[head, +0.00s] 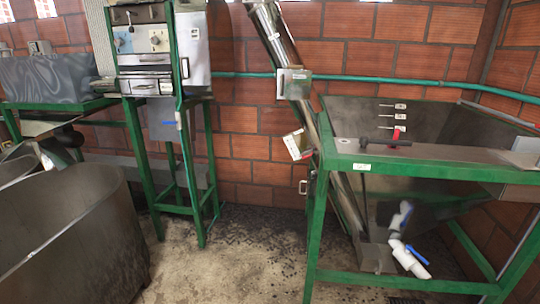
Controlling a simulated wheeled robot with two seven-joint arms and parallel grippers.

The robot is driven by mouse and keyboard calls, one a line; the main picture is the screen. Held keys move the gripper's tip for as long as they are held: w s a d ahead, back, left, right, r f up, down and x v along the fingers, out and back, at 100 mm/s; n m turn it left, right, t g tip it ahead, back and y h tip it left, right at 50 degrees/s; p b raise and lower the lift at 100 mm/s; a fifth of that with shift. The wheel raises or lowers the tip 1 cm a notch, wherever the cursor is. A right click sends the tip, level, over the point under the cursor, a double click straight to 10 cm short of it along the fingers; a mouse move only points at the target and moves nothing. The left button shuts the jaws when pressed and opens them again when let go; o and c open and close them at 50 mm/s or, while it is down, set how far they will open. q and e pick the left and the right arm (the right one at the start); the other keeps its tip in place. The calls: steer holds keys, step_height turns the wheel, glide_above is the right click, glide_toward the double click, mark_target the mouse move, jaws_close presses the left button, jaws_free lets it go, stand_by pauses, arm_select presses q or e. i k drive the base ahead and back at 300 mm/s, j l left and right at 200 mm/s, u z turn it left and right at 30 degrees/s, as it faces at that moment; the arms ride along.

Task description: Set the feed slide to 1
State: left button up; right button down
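I cannot tell for sure which part is the feed slide, and I can read no number 1. The pulper (147,41) stands on a green frame at the upper left. Its front has a blue knob, a round dial and a small white tag. Below them are horizontal metal plates (150,59) and a lower plate with a small handle (144,87). Neither of my grippers is in view.
A sloping elevator tube (275,35) rises between the hopper and the pulper. A green hopper frame (318,235) and a large metal tank (75,240) stand in the foreground. White pipe with blue valve handles (410,260) sits under the hopper. Concrete floor (235,265) between is open.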

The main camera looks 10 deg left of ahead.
mark_target(305, 155)
steer(key=i+j, duration=0.35)
steer(key=i, duration=0.2)
steer(key=i+j, duration=0.3)
steer(key=i, duration=0.2)
steer(key=i+j+z, duration=0.1)
steer(key=i+j, duration=0.25)
steer(key=i, duration=0.2)
steer(key=i+j, duration=0.35)
steer(key=i, duration=0.15)
